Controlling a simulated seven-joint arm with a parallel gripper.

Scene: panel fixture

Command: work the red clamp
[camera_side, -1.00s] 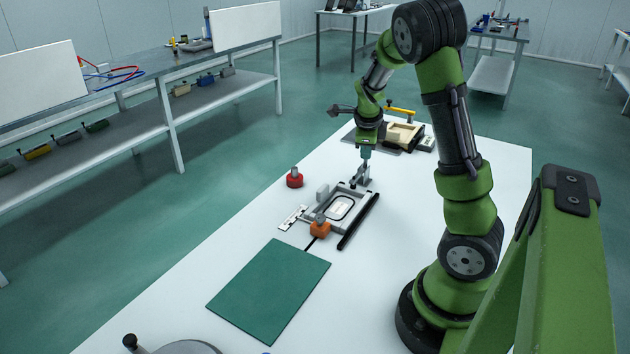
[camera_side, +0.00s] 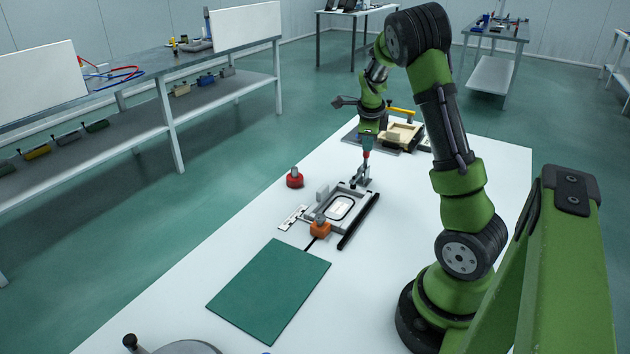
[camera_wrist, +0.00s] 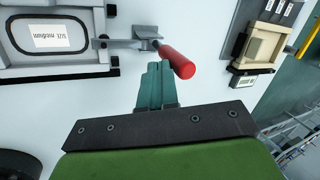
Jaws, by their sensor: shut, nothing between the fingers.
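The red clamp has a red cylindrical handle (camera_wrist: 178,62) on a grey metal arm (camera_wrist: 130,43), seen in the wrist view. In the side view the red handle (camera_side: 367,154) shows just below my gripper, upright above the clamp's grey base (camera_side: 361,178) at the far end of the panel fixture (camera_side: 340,207). My gripper (camera_wrist: 155,72) has its teal fingers shut and empty, with their tips close beside the handle; I cannot tell whether they touch it. The fixture frame also shows in the wrist view (camera_wrist: 62,73), around a panel with a white label (camera_wrist: 50,37).
A red knob-like part (camera_side: 295,179) stands left of the fixture, and an orange clamp block (camera_side: 320,229) is at its near end. A green mat (camera_side: 268,291) lies nearer. A wooden tray (camera_side: 405,133) with a yellow bar (camera_side: 400,111) is behind my gripper. White table is clear to the left.

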